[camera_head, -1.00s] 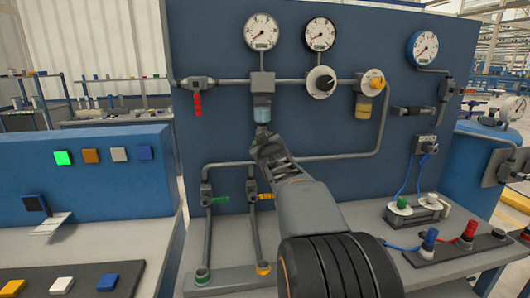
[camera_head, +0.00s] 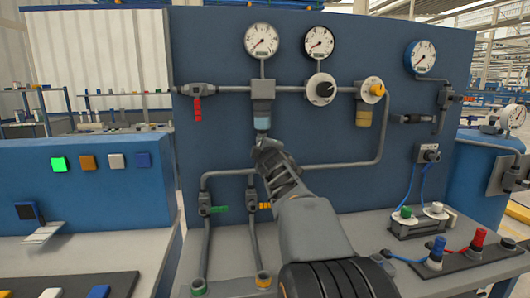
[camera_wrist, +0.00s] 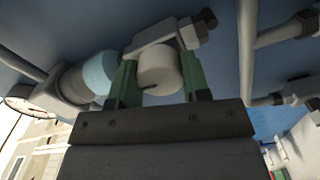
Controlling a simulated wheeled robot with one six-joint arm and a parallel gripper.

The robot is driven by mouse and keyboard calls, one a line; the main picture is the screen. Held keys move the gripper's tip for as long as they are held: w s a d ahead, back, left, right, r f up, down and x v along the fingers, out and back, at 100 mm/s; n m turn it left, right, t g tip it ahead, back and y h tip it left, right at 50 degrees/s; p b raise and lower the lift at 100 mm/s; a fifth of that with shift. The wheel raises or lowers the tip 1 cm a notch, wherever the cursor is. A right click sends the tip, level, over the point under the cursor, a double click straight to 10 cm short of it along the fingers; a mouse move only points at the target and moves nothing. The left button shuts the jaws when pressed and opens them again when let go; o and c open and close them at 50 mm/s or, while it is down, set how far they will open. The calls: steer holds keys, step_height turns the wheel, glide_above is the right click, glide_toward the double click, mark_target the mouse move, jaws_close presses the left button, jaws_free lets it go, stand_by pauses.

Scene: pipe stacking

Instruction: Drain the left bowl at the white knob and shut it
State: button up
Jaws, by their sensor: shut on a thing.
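The left bowl (camera_head: 262,108) hangs under its grey housing on the blue panel. Its upper part looks grey and only its lower end is light blue. In the wrist view the bowl (camera_wrist: 72,84) is at the left, its light blue end (camera_wrist: 100,71) toward my gripper. The white knob (camera_wrist: 158,72) sits between my gripper's green finger pads (camera_wrist: 156,82), which close on both its sides. In the head view my gripper (camera_head: 264,146) is just below the bowl and hides the knob.
A second bowl (camera_head: 363,115), yellowish, hangs to the right under a regulator with a yellow knob (camera_head: 377,89). A red-handled valve (camera_head: 198,108) is at the left. Green (camera_head: 217,209) and yellow (camera_head: 262,205) valve handles are on the pipes below. Gauges line the panel's top.

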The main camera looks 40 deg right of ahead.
steer(key=shift+n, duration=0.3)
stand_by(0.4)
steer(key=o, duration=0.9)
steer(key=shift+o, duration=0.2)
steer(key=p+v, duration=0.2)
steer(key=v, duration=1.1)
steer(key=shift+s, duration=0.4)
steer(key=shift+a, duration=0.15)
